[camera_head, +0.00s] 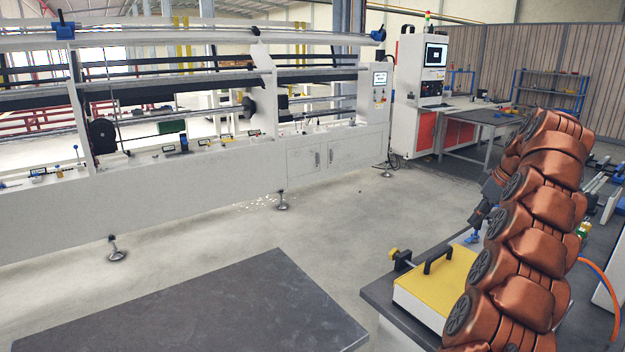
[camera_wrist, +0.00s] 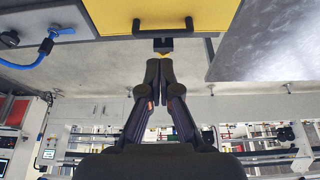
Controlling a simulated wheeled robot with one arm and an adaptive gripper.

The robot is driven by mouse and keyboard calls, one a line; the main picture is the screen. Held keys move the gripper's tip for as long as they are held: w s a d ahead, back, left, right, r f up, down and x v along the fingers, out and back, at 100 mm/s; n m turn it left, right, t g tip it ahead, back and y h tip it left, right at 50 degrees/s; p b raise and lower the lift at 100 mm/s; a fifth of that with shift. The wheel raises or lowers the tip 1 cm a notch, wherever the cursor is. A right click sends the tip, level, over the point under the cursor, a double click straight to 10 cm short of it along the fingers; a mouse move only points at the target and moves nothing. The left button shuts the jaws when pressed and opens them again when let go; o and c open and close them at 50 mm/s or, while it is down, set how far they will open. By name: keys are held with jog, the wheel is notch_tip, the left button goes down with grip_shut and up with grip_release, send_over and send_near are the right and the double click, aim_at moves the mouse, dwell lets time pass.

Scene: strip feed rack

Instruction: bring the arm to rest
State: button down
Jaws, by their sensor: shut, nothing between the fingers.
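My arm, in copper-brown segments, rises along the right side of the head view. My gripper shows in the wrist view (camera_wrist: 159,72) with its two dark fingers together and nothing between them. In the head view, a dark part at the arm's far end shows beside the copper links, but the fingertips cannot be made out. In the wrist view the fingers point towards a yellow-topped box (camera_wrist: 260,14) with a black handle (camera_wrist: 160,32). They appear apart from it. The box also shows in the head view (camera_head: 437,287), on a dark bench, partly hidden by my arm.
A dark tabletop (camera_head: 215,312) lies at the front. A long white feed machine (camera_head: 200,200) spans the left and back. A control cabinet (camera_head: 424,95) and a desk (camera_head: 478,117) stand behind. A blue hose fitting (camera_wrist: 46,45) sits near the box. Open floor (camera_head: 330,220) lies between.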

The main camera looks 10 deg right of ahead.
jog(key=s+a+r+g+y, duration=0.1)
jog(key=s+a, duration=0.3)
jog(key=a, duration=1.1)
jog(key=s+a+g, duration=0.2)
jog(key=s+a, duration=0.2)
jog(key=a, duration=1)
jog(key=s+a+f+m+g+h, duration=0.1)
jog(key=s+a+f, duration=0.25)
jog(key=s, duration=0.35)
jog(key=s+a+f, duration=0.2)
jog(key=s+a, duration=0.3)
jog(key=s, duration=0.2)
jog(key=s+f+m+g, duration=0.1)
jog(key=s+f, duration=0.3)
jog(key=s, duration=0.4)
jog(key=s+f+m+h, duration=0.1)
jog(key=s+f, duration=0.3)
jog(key=s, duration=0.4)
jog(key=shift+s+f+m+g+h, duration=0.3)
jog(key=shift+s+m+g, duration=0.1)
jog(key=shift+m, duration=0.3)
